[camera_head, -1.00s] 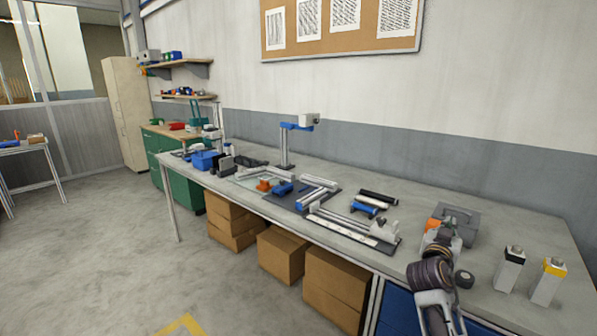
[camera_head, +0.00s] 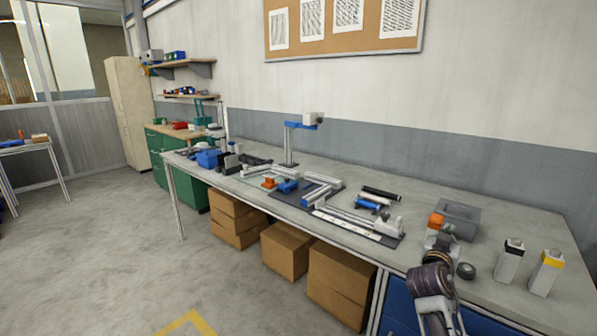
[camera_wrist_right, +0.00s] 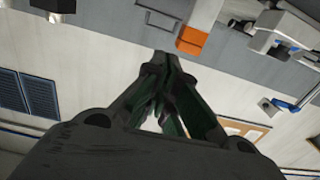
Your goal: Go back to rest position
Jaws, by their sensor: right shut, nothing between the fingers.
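My right gripper (camera_head: 447,229) is shut and empty. It is over the right end of the long workbench (camera_head: 520,225), beside a grey box (camera_head: 460,212) and an orange block (camera_head: 436,219). My right arm reaches up from the bottom of the head view and hides part of the bench. In the right wrist view, the fingers (camera_wrist_right: 163,85) are together with nothing between them. The orange block (camera_wrist_right: 191,40) shows beyond them there. My left gripper is not in view.
Two pale square bottles, one with a black band (camera_head: 511,260) and one with a yellow band (camera_head: 546,272), stand right of my arm. A small dark round part (camera_head: 465,270) lies close to it. Metal rails (camera_head: 350,222) lie left on the bench. Cardboard boxes (camera_head: 287,250) are underneath.

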